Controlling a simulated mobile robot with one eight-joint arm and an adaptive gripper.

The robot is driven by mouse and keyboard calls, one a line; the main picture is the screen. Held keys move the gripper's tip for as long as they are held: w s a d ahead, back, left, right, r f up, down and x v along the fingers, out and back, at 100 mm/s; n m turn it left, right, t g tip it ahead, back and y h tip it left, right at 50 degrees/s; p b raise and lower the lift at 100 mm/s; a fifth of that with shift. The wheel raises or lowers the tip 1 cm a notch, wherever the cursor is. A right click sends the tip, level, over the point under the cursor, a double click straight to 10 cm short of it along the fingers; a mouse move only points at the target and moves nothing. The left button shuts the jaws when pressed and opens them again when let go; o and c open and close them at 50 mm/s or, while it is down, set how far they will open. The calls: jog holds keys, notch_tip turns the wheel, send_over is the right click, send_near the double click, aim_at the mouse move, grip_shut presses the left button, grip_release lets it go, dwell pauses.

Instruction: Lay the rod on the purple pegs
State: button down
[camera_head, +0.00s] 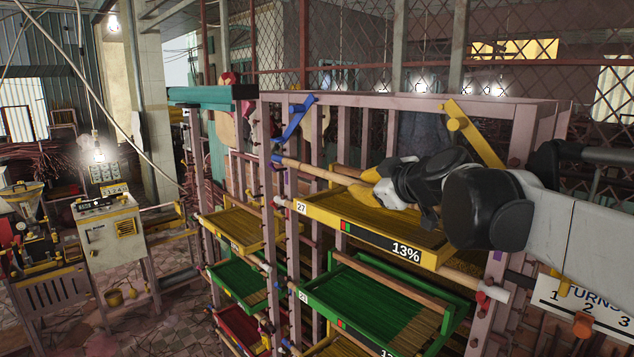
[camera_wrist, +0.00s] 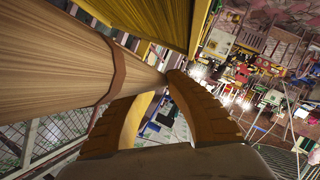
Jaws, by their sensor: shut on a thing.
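A pale wooden rod (camera_head: 315,173) with a blue tip at its left end slopes down to the right across the top of the rack. My gripper (camera_head: 372,186) is shut on it, with its yellow fingers around the rod. My gripper hides the rod's right part in the head view. In the wrist view a large wooden rod (camera_wrist: 60,85) with a brown band fills the left side, and the fingers (camera_wrist: 165,85) are close to its far end.
A yellow tray (camera_head: 322,219) marked 27 and 13% sits below my gripper. A green tray (camera_head: 330,318) is under it. A blue bracket (camera_head: 296,118) and a yellow bracket (camera_head: 472,132) stand at the rack top. A panel with a dial box (camera_head: 108,240) stands left.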

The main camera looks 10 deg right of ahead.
jog(key=shift+f, duration=0.1)
jog(key=c, duration=1)
grip_release()
jog(key=shift+c, duration=0.2)
jog(key=shift+s+a, duration=0.1)
jog(key=s+a+p, duration=0.2)
jog(key=s+a, duration=0.3)
jog(key=a, duration=0.3)
jog(key=shift+s, duration=0.4)
jog(key=shift+d, duration=0.1)
